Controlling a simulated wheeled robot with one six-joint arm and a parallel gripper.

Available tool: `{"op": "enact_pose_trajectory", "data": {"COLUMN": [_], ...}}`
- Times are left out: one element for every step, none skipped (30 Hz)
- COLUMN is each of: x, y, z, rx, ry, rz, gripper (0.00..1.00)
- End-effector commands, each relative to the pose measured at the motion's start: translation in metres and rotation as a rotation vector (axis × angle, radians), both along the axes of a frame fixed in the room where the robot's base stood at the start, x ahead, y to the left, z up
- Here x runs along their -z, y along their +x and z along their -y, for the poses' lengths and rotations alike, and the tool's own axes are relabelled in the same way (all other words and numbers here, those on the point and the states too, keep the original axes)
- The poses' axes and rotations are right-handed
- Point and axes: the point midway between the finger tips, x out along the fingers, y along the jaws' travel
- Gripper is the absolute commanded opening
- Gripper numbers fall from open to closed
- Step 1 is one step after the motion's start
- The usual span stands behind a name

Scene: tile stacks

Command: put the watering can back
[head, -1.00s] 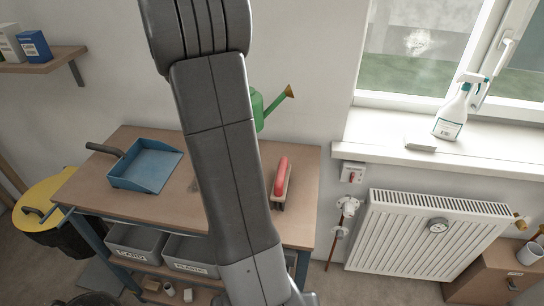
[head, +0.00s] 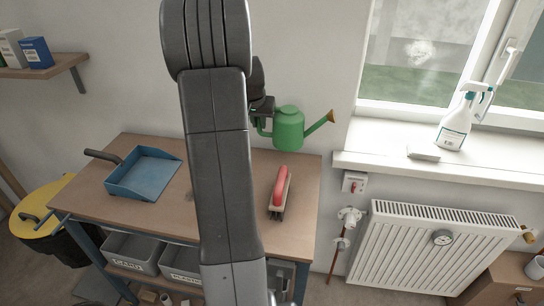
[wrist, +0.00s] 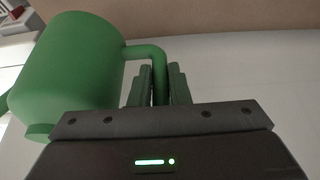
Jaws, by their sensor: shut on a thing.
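The green watering can (head: 289,128) has a brown-tipped spout pointing up and to the right in the head view. My gripper (head: 262,112) is shut on its handle, on the can's left side, partly hidden behind my arm. In the wrist view, the fingers of my gripper (wrist: 157,88) close around the green handle, with the body of the watering can (wrist: 75,72) to the left. The can appears upright and seems to be in the air above the workbench's back edge, near the wall.
The wooden workbench (head: 240,232) holds a blue dustpan (head: 143,174) and a red-handled brush (head: 280,192). The windowsill (head: 385,160) at right carries a spray bottle (head: 455,122) and a small pale block (head: 423,153). A radiator (head: 425,245) stands below. The sill's left part is clear.

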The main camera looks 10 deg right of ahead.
Motion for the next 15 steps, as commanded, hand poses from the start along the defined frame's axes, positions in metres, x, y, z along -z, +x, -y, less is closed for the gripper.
{"op": "enact_pose_trajectory", "data": {"x": [0.008,0.014,0.021,0.026,0.031,0.037,0.04,0.043,0.046,0.047,0.049,0.053,0.057,0.061,0.067], "y": [0.0,-0.001,0.0,0.0,0.0,0.0,0.0,0.0,0.0,0.0,0.0,0.0,0.0,0.0,0.0], "z": [0.0,0.0,0.0,0.0,0.0,0.0,0.0,0.0,0.0,0.0,0.0,0.0,0.0,0.0,0.0], "rx": [0.0,-0.001,-0.001,-0.002,-0.002,-0.002,-0.002,-0.002,-0.002,-0.002,-0.002,-0.002,-0.002,-0.003,-0.002], "ry": [-0.001,-0.001,-0.001,-0.002,-0.002,-0.002,-0.002,-0.002,-0.001,-0.001,-0.001,-0.001,0.0,0.0,-0.001], "rz": [-0.003,-0.004,-0.004,-0.002,-0.003,-0.002,-0.002,-0.001,0.001,0.002,0.001,0.0,-0.001,-0.002,-0.003], "gripper": [0.0,0.0,0.0,0.0,0.0,0.0,0.0,0.0,0.0,0.0,0.0,0.0,0.0,0.0,0.0]}}
